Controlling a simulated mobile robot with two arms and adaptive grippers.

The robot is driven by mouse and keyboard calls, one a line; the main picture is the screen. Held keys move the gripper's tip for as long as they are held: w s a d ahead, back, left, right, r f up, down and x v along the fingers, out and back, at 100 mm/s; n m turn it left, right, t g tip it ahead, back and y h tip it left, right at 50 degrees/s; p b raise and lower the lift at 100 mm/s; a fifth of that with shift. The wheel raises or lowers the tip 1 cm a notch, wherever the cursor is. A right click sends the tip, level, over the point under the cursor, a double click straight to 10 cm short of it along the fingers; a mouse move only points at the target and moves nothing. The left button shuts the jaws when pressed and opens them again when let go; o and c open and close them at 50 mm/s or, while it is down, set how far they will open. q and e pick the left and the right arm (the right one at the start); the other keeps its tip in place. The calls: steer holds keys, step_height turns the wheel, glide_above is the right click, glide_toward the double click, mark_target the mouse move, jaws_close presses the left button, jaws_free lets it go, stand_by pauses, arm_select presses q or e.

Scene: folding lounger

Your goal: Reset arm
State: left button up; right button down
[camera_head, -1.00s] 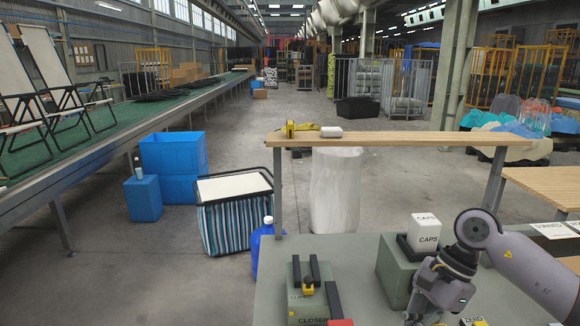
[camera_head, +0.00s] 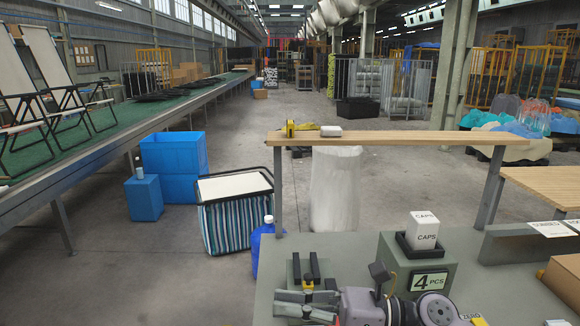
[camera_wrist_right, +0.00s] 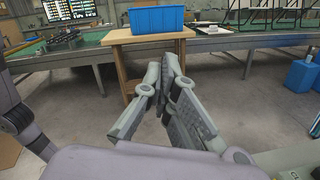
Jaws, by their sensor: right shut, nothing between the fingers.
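My right gripper (camera_head: 285,304) is low at the front of the grey-green worktable (camera_head: 350,257), with its fingers pointing left. It partly hides the clamp fixture with black posts (camera_head: 306,268). In the right wrist view its fingertips (camera_wrist_right: 168,73) are together with nothing between them. A white caps box (camera_head: 424,229) sits in the dark holder on top of a green block labelled 4 PCS (camera_head: 415,270), behind my right arm. My left gripper is not in view.
A wooden shelf (camera_head: 400,138) on metal posts crosses behind the worktable and holds a yellow tape tool (camera_head: 291,128) and a white item (camera_head: 331,131). A striped basket (camera_head: 238,225) stands on the floor. The wrist view shows a blue crate (camera_wrist_right: 157,20) on a wooden table.

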steer(key=w+d+m+t+h, duration=0.35)
steer(key=m+t, duration=0.55)
steer(key=m, duration=0.4)
steer(key=w+d+m+t+h, duration=0.3)
steer(key=d+m+t+h, duration=0.15)
steer(key=m+t, duration=0.6)
steer(key=s+d+f+m+g+h, duration=0.1)
steer(key=d+f+m+g+h, duration=0.2)
steer(key=d+f+m+h, duration=0.35)
steer(key=s+d+f+m+g+h, duration=0.2)
steer(key=d+f+m+h, duration=0.1)
steer(key=f+m, duration=0.5)
steer(key=s+d+f+m+g, duration=0.2)
steer(key=s+f+m+g, duration=0.35)
steer(key=s+f, duration=0.5)
steer(key=s+d+f+m+g, duration=0.1)
steer(key=s+f+m+g, duration=0.45)
steer(key=s, duration=0.85)
step_height(320, 180, down, 27)
steer(key=n+g, duration=0.2)
steer(key=g, duration=0.1)
steer(key=s+d+f+g+h, duration=0.1)
steer(key=s+d+f, duration=0.2)
steer(key=s+f, duration=1.3)
steer(key=shift+s, duration=0.8)
